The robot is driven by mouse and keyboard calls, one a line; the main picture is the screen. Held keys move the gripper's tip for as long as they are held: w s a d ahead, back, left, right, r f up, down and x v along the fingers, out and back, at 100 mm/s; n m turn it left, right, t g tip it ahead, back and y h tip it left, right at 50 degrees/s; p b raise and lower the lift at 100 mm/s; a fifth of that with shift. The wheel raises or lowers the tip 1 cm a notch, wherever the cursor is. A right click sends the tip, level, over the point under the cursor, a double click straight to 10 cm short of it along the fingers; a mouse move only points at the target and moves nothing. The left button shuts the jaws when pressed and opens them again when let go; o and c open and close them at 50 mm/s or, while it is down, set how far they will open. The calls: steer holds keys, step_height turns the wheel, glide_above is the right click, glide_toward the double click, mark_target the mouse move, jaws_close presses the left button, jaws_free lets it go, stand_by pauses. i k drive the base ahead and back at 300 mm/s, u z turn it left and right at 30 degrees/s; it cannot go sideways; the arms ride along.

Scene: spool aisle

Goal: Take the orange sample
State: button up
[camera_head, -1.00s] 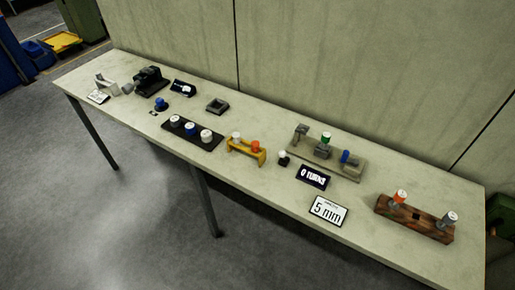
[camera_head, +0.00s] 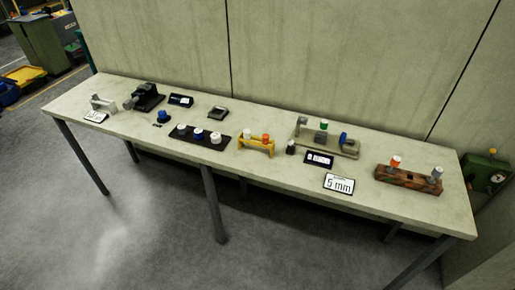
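Two orange-topped pieces show on the long pale table (camera_head: 120,110). One orange piece (camera_head: 395,161) stands upright at the left end of a reddish-brown wooden block (camera_head: 408,180) at the right. A grey piece (camera_head: 436,173) stands at that block's other end. A smaller orange piece (camera_head: 266,139) sits on the right of a yellow rack (camera_head: 256,149), beside a white piece (camera_head: 248,133). I cannot tell from the picture which one is the sample. My gripper is not in view.
A "5 mm" sign (camera_head: 339,184) and a dark display (camera_head: 319,159) lie left of the wooden block. A grey fixture (camera_head: 350,150) with green and blue parts stands behind them. A wall backs the table; floor in front is clear.

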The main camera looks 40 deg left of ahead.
mark_target(265, 140)
steer(key=z, duration=0.05)
steer(key=k, duration=0.8)
steer(key=u, duration=2.25)
steer(key=i, duration=0.65)
steer(key=z, duration=0.05)
